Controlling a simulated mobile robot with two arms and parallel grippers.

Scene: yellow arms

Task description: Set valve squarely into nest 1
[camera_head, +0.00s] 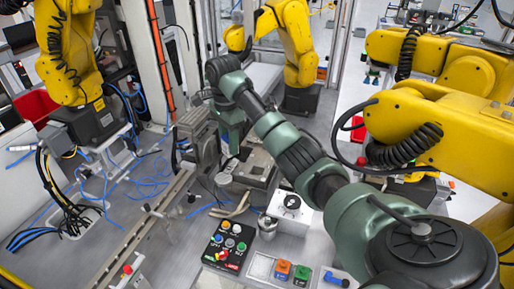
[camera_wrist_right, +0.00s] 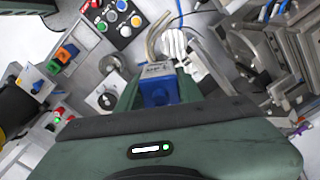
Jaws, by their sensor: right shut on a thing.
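My right gripper (camera_head: 232,146) reaches in from the lower right of the head view and points down over the grey metal fixtures. In the right wrist view the green fingers of the right gripper (camera_wrist_right: 160,92) are shut on a blue block (camera_wrist_right: 158,90), which I take to be the valve. A grey face with small dark lettering shows at its far end. No nest marked 1 can be read; a metal block (camera_head: 254,171) stands just below and right of the gripper. Whether the valve touches anything is hidden. My left gripper is not in view.
A button box (camera_head: 228,246), a white dial box (camera_head: 290,206) and a metal cylinder (camera_head: 267,226) stand nearby. Orange (camera_head: 282,268), green (camera_head: 301,274) and blue (camera_head: 335,279) parts sit at the front. Yellow arms (camera_head: 415,125) crowd the right; a rail (camera_head: 150,225) runs left.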

